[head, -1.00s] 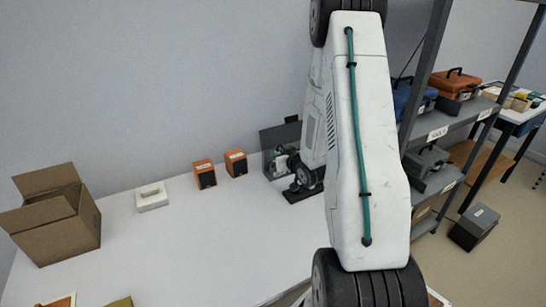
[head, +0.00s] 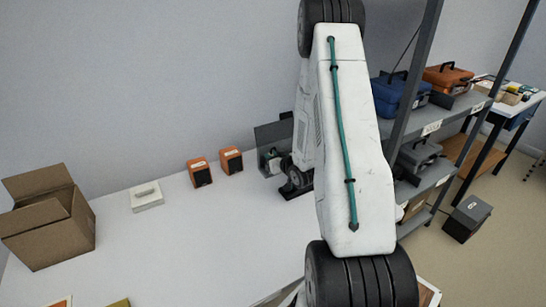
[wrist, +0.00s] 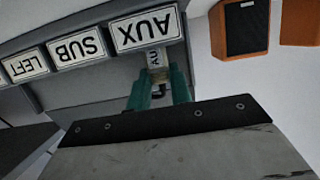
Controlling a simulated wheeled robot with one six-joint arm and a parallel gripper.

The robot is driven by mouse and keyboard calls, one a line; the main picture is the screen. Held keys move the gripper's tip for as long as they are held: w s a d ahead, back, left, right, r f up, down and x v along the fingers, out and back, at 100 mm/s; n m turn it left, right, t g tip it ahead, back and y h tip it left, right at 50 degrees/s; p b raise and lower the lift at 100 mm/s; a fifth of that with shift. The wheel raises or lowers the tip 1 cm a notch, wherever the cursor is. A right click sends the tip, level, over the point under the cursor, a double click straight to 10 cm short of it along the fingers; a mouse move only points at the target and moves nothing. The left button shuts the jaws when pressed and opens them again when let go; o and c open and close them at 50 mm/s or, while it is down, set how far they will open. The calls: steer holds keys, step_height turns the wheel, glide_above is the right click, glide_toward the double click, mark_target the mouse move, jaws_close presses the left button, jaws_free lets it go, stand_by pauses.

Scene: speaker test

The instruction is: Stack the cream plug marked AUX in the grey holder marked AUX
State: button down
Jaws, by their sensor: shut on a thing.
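In the wrist view, my gripper (wrist: 159,88) has its teal fingers shut on the cream plug marked AUX (wrist: 154,58). The plug's label reads upside down. The plug is right by the white AUX plate (wrist: 146,30) of the grey holder (wrist: 105,84), at the end of a row with SUB (wrist: 79,47) and LEFT (wrist: 25,65) plates. I cannot tell whether the plug touches the holder or sits in it. In the head view my arm hides most of the gripper area beside a dark upright panel (head: 272,137).
Two orange speakers (head: 199,172) (head: 231,160) stand left of the panel; they also show in the wrist view (wrist: 240,28). A white block (head: 147,197) and an open cardboard box (head: 48,215) are farther left. Grey shelving (head: 432,127) stands close on the right. The table's middle is clear.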

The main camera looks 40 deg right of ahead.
steer(key=shift+a+f, duration=0.1)
steer(key=shift+f, duration=0.15)
